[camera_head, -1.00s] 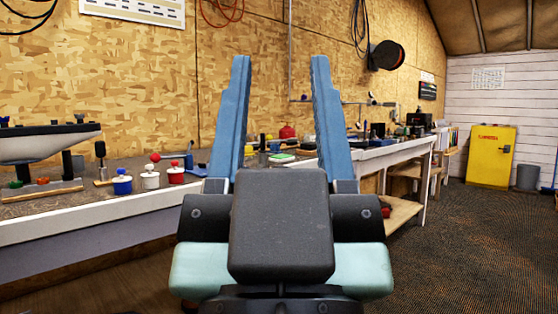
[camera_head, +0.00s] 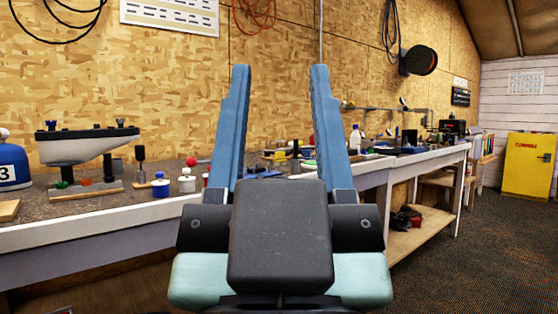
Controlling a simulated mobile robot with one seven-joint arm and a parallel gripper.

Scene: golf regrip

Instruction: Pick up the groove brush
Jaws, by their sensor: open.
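I cannot pick out the groove brush for certain among the small tools on the workbench (camera_head: 60,226). A small dark-handled tool (camera_head: 140,154) stands upright behind the bench's front edge, left of my gripper; it is too small to identify. My gripper (camera_head: 279,68) is open and empty, with its two blue fingers pointing up and away from me in the middle of the view. The left finger hides part of the bench top.
A grey boat-shaped fixture (camera_head: 88,143), a blue container marked 3 (camera_head: 12,165), a blue pot (camera_head: 160,186) and a white pot (camera_head: 187,182) stand on the left bench. Open floor (camera_head: 455,245) lies right, before a yellow cabinet (camera_head: 528,166).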

